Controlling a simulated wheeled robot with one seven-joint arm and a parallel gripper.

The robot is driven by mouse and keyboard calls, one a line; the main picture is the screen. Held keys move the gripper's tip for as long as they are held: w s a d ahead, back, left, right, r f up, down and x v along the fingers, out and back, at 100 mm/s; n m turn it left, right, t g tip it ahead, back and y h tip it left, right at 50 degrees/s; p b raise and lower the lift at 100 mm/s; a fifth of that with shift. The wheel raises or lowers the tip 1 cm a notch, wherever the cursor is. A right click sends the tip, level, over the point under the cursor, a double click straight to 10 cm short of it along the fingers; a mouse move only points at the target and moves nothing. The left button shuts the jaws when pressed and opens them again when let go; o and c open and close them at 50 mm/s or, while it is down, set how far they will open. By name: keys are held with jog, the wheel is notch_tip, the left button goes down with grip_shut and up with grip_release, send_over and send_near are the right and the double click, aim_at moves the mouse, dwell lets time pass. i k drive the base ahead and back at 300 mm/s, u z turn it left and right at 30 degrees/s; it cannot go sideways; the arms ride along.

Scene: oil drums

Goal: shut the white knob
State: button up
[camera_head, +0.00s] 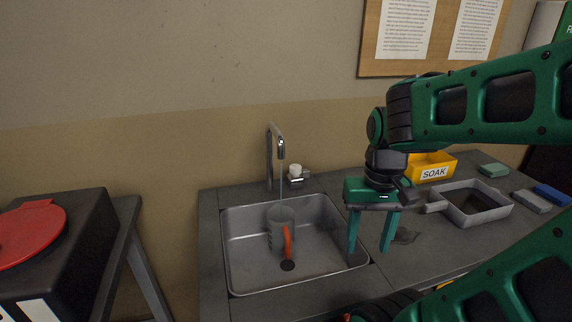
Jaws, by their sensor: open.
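The white knob (295,170) sits on a small metal fitting at the back of the sink, just right of the tall chrome tap (270,158). A thin pale stream seems to run from the spout down into a clear jug (278,226) in the sink. My gripper (370,248) is open and empty, fingers pointing down. In the picture it is right of and lower than the knob, near the sink's right edge, and apart from the knob.
The metal sink (240,260) holds the jug with its orange handle (287,243). To the right on the counter stand a yellow SOAK bin (433,172), a grey tray (440,207), and several sponges or blocks (532,201). A black box with a red lid (30,235) stands left.

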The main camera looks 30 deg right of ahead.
aim_at(295, 169)
jog(key=u, duration=1.05)
jog(key=k, duration=1.7)
jog(key=z, duration=1)
jog(key=i, duration=1)
